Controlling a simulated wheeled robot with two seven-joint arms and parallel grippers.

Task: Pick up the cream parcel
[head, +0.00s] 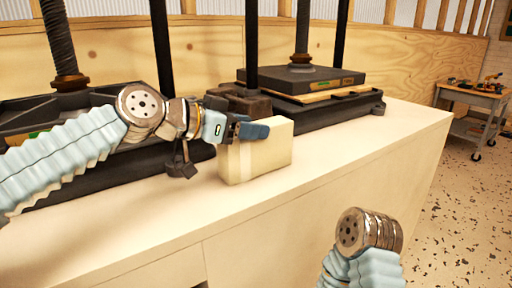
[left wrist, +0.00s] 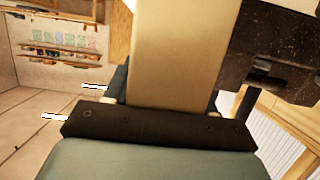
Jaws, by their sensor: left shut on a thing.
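The cream parcel (head: 262,157) is a boxy block with a paler band, upright at the front of the pale workbench (head: 350,150). My left gripper (head: 252,131) reaches in from the left and is shut on the upper part of the parcel. The head view does not clearly show whether the parcel's underside touches the bench. In the left wrist view the parcel (left wrist: 182,55) fills the middle, directly ahead of the dark gripper body (left wrist: 155,125). My right arm shows at the lower right of the head view, but its gripper is out of frame.
Right behind the parcel stands a black press (head: 315,85) with a dark plate and upright posts. Another press (head: 70,110) stands at the left, behind my left arm. The bench top right of the parcel is clear. A grey cart (head: 474,105) stands far right.

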